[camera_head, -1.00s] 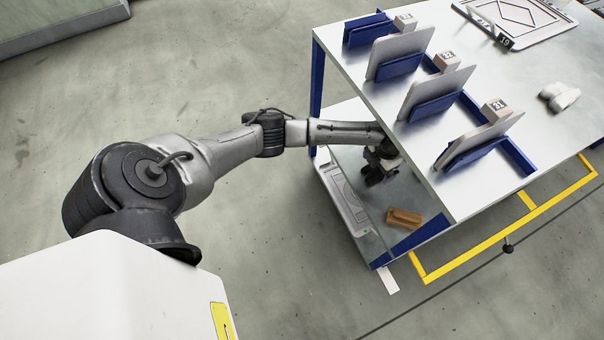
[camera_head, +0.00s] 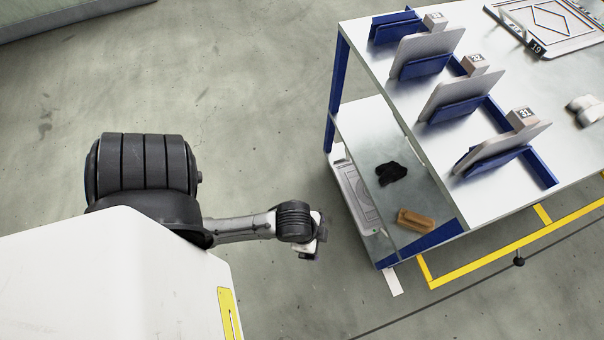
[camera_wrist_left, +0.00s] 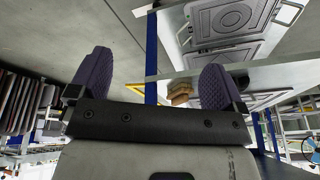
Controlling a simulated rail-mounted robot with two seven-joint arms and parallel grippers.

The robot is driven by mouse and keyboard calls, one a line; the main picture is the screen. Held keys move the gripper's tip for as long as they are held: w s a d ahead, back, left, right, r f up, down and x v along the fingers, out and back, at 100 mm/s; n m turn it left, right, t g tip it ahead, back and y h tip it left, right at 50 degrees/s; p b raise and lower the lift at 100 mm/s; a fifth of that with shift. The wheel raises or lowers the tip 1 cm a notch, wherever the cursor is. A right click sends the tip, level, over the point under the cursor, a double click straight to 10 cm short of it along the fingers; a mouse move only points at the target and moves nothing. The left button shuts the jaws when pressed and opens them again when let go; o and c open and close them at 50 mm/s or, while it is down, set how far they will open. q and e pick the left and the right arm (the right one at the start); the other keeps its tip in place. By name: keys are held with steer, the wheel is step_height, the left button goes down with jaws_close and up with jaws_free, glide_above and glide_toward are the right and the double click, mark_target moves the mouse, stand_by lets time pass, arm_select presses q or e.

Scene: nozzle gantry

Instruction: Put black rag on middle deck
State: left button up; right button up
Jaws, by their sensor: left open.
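The black rag (camera_head: 391,173) lies crumpled on the middle deck (camera_head: 362,122) of the cart, below the top deck, in the head view. My left gripper (camera_head: 312,246) is outside the cart, to the left of the deck and apart from the rag. In the left wrist view its two purple-grey fingers (camera_wrist_left: 155,85) are spread with nothing between them. I cannot make out the rag for certain in the wrist view. My right gripper is in neither view.
A brown brush-like block (camera_head: 416,220) lies near the rag on the middle deck. The top deck (camera_head: 448,212) overhangs it and carries plates in blue holders (camera_head: 432,58). A light panel (camera_head: 355,190) lies lower.

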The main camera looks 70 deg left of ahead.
arm_select(q)
steer(key=s+n, duration=0.1)
steer(key=a+r+n, duration=0.1)
steer(key=s+n, duration=0.1)
steer(key=shift+s+a+r+y, duration=0.3)
steer(key=shift+s+r+y, duration=0.05)
steer(key=shift+r+y, duration=0.05)
steer(key=shift+r, duration=0.1)
